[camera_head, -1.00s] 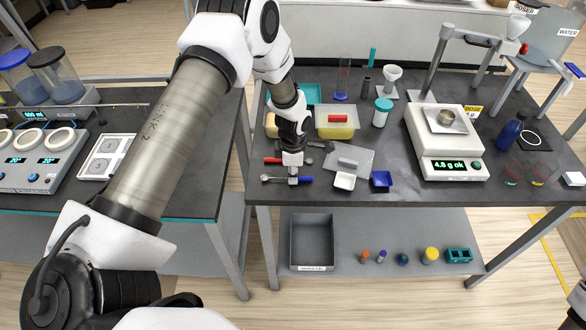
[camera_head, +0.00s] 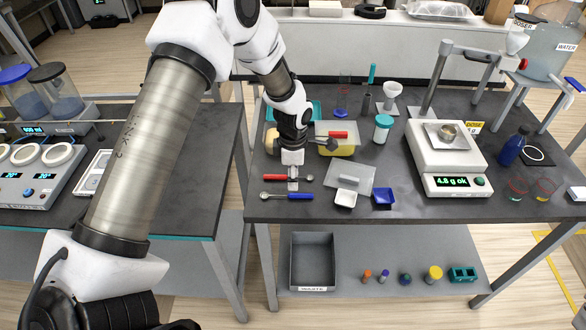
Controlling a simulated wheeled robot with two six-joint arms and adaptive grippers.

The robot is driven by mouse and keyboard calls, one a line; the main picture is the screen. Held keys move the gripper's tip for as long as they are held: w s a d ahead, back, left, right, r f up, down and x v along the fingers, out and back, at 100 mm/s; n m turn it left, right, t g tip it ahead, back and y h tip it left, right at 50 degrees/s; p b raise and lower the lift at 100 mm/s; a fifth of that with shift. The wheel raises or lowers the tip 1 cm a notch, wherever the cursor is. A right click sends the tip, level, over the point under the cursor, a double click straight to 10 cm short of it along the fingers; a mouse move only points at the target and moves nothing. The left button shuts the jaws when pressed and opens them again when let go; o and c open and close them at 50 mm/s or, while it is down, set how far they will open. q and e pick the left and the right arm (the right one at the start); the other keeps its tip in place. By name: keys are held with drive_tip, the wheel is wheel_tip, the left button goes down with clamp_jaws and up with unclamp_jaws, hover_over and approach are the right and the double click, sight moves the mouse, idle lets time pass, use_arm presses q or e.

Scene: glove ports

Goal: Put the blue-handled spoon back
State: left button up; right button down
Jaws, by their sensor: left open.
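The blue-handled spoon (camera_head: 287,196) lies on the dark worktable near its front edge, bowl to the left and blue handle to the right. A red-handled spoon (camera_head: 274,177) lies parallel behind it. My left gripper (camera_head: 292,184) points down over the red-handled spoon, just behind the blue handle. It is open, and nothing shows held in it. It hides part of the red-handled spoon; its exact height above the table is hard to tell. My right gripper is out of view.
A grey plate (camera_head: 350,180), white tray (camera_head: 345,198) and blue tray (camera_head: 384,199) lie to the right. A yellow container (camera_head: 343,150) with a red handle stands behind. A balance (camera_head: 452,184) stands further right. The waste bin (camera_head: 313,268) is on the lower shelf.

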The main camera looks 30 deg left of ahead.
sight(293, 194)
use_arm(q)
wheel_tip(293, 194, up, 6)
drive_tip(key=shift+f+b, duration=0.1)
drive_tip(key=shift+b, duration=0.5)
